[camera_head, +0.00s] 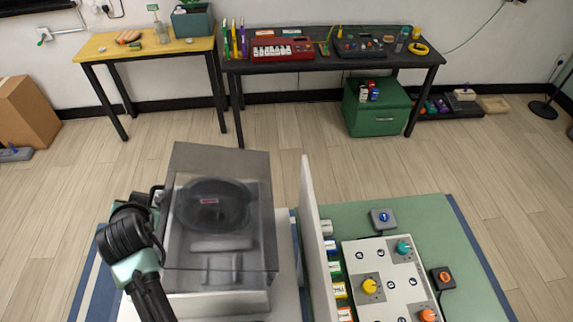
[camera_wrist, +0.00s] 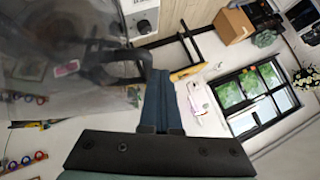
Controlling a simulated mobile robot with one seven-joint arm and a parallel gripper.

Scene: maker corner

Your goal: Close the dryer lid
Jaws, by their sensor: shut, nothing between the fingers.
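The dryer (camera_head: 220,303) is a pale boxy unit on the work surface, left of a white upright panel. Its smoky see-through lid (camera_head: 223,160) shows above the body, with a dark round part and a small pink label visible through it. I cannot tell the lid's exact angle. My gripper (camera_head: 156,194) is at the lid's left side, shut and empty; whether it touches the lid is unclear. In the wrist view my gripper (camera_wrist: 160,78) points up the picture, and the see-through lid (camera_wrist: 50,55) fills the upper left.
The white panel (camera_head: 312,240) stands close to the dryer's right. Beyond it, a control board (camera_head: 385,285) with coloured knobs lies on a green mat (camera_head: 440,220). A yellow table (camera_head: 165,46) and a black table (camera_head: 300,66) stand at the back. The floor between is clear.

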